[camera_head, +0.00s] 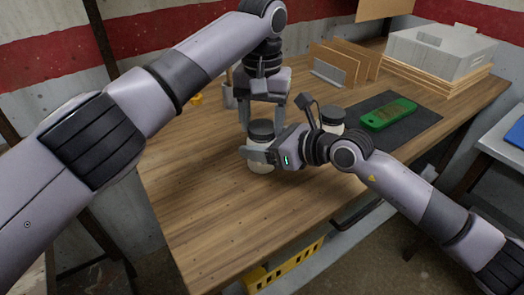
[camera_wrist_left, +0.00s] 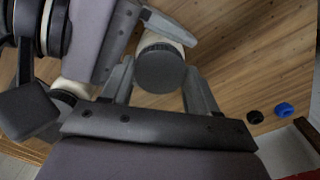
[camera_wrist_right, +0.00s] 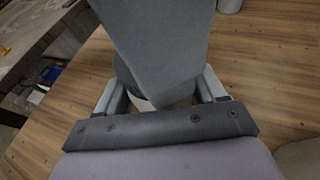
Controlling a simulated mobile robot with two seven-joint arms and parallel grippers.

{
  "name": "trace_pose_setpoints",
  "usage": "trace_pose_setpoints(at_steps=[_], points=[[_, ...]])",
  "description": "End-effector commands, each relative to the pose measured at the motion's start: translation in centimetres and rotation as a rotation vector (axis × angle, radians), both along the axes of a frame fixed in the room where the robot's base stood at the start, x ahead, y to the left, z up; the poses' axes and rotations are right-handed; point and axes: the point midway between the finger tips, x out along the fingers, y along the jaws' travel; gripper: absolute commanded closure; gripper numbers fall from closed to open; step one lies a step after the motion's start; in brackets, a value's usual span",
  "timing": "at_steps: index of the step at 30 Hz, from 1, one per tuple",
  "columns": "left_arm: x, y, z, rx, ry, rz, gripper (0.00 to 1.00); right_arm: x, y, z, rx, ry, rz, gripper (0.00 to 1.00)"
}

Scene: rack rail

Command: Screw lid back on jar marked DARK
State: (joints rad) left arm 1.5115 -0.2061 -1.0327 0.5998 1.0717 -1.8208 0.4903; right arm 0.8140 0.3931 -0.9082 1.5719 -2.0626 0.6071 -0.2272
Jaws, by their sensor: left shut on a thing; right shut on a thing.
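A jar with a pale body (camera_head: 262,168) and a dark lid (camera_head: 261,130) stands upright on the wooden table. My left gripper (camera_head: 262,120) comes down from above, shut on the dark lid; the lid (camera_wrist_left: 160,70) also shows between its fingers in the left wrist view. My right gripper (camera_head: 262,156) is shut on the jar's body from the right side. In the right wrist view my left gripper hides most of the jar. No marking is readable on the jar. I cannot tell whether the lid sits level on the threads.
A second dark-lidded jar (camera_head: 332,118) stands just behind my right wrist. A green board (camera_head: 388,114) lies on a dark mat (camera_head: 425,118). Upright wooden panels (camera_head: 335,62) and a grey box (camera_head: 440,50) stand behind. The table's front left is clear.

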Motion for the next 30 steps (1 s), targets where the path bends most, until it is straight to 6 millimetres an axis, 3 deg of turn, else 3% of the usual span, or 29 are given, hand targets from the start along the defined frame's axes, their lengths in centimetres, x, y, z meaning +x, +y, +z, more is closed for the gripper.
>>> trace_pose_setpoints(at_steps=[2, 3, 5, 23, 26, 30], points=[[0.0, 0.0, 0.0, 0.001, 0.0, 0.002, 0.77, 0.0, 0.0, 0.0, -0.001, 0.001, -0.001, 1.0], [0.0, 0.0, 0.0, 0.001, 0.0, 0.002, 0.28, 0.0, 0.0, 0.0, -0.001, 0.001, -0.001, 1.0], [0.0, 0.0, 0.0, 0.0, 0.0, 0.002, 0.11, 0.0, 0.0, 0.0, -0.001, 0.0, -0.001, 1.0], [-0.2, -0.5, 0.1, -0.009, 0.002, -0.006, 0.11, -0.1, 0.3, 0.0, 0.0, 0.001, 0.005, 1.0], [-0.2, -0.5, 0.7, -0.009, 0.0, -0.006, 0.11, -0.2, 0.3, 0.0, 0.001, 0.001, 0.006, 1.0], [-0.2, -0.5, 3.1, -0.009, -0.005, -0.005, 0.11, -0.2, 0.3, -0.2, -0.002, 0.005, 0.005, 1.0]])
